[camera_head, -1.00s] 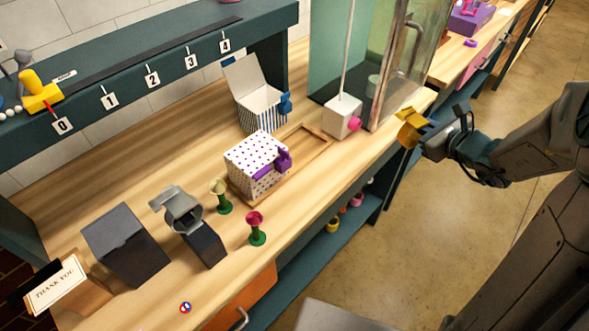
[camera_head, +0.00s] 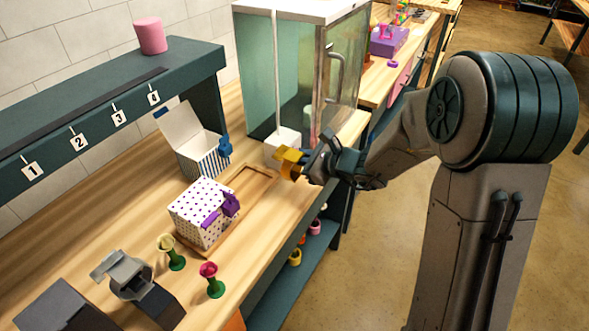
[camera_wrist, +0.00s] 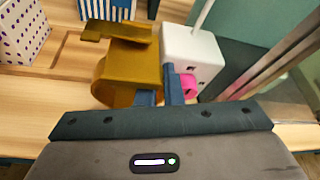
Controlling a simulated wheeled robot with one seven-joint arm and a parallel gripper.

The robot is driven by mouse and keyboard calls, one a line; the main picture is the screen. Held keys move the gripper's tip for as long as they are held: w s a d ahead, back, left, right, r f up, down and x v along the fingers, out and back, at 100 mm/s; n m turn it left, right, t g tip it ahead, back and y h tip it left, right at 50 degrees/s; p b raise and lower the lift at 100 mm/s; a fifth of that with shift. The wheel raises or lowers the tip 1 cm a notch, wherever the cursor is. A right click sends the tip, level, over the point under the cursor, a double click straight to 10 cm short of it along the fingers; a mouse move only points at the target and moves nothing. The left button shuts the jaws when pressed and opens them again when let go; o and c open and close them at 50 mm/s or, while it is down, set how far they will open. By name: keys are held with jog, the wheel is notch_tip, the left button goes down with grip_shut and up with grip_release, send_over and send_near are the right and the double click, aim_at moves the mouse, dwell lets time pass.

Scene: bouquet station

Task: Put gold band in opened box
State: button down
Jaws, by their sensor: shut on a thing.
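My gripper (camera_head: 303,165) is shut on the gold band (camera_head: 289,158), a wide yellow-gold ring with a flat tab. In the wrist view the gold band (camera_wrist: 130,72) sits at the blue fingertips (camera_wrist: 160,97), held above the wooden bench. The opened box (camera_head: 203,155), white with blue stripes, a raised white lid and a blue bow, stands on the bench to the left of my gripper. A strip of its striped side shows at the top of the wrist view (camera_wrist: 108,10).
A closed dotted box (camera_head: 192,211) with a purple bow stands on one end of a wooden tray (camera_head: 255,184). A white block (camera_head: 281,146) with a pink knob, beside a glass cabinet (camera_head: 300,75), is close behind my gripper. Two small flower-like stands (camera_head: 212,280) are nearer.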

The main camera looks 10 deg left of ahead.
aim_at(296, 169)
jog(key=shift+a+f, duration=0.2)
jog(key=shift+a, duration=0.05)
jog(key=shift+f, duration=1.95)
jog(key=shift+f, duration=0.2)
jog(key=c, duration=1.6)
grip_release()
jog(key=shift+o, duration=0.2)
jog(key=shift+r, duration=0.2)
